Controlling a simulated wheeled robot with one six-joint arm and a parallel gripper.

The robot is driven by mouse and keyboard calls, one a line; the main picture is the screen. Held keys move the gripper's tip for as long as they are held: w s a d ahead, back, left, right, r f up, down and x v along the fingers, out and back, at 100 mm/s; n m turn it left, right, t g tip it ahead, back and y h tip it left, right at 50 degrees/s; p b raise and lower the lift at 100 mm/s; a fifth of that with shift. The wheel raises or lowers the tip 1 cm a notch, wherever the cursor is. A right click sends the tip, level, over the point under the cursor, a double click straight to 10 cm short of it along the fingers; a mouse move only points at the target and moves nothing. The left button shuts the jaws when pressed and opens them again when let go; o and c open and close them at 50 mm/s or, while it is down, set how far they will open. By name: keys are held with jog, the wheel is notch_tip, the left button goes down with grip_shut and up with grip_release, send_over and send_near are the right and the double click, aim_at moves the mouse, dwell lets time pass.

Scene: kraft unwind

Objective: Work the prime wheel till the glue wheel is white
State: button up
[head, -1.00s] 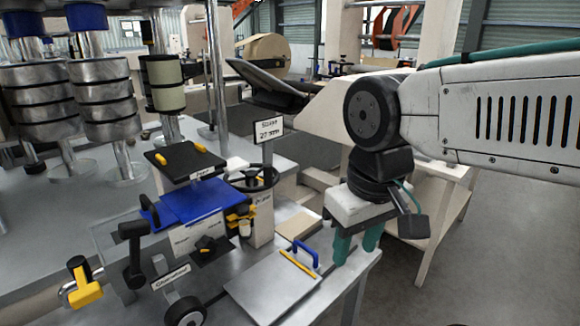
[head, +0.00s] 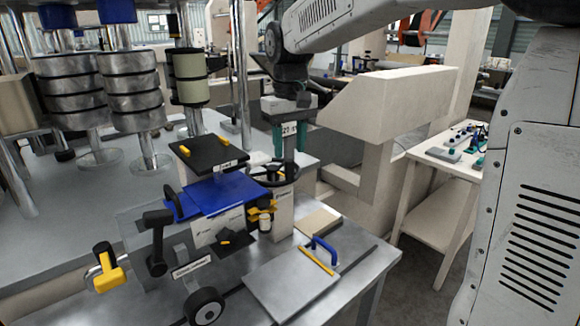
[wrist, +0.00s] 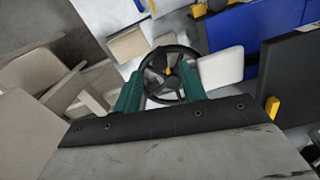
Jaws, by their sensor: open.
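A dark handwheel (head: 274,172), which I take for the prime wheel, sits on a pale post beside the blue-covered unit. My gripper (head: 290,142) hangs above and just behind it, with its two teal fingers apart and nothing between them in the head view. In the wrist view the handwheel (wrist: 168,72), with dark spokes and a yellow mark, shows between the open fingertips (wrist: 160,86). I cannot tell whether they touch it. The glue wheel (head: 205,306) is at the unit's front, by a small label. It has a black rim and pale grey hub.
A blue cover (head: 222,197) and a black panel (head: 208,153) with yellow handles stand left of the handwheel. A flat plate (head: 292,285) with a blue handle lies in front. Metal rollers (head: 130,90) are at left.

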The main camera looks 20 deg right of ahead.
aim_at(289, 161)
notch_tip(289, 161, down, 6)
jog(key=shift+r, duration=0.1)
grip_shut()
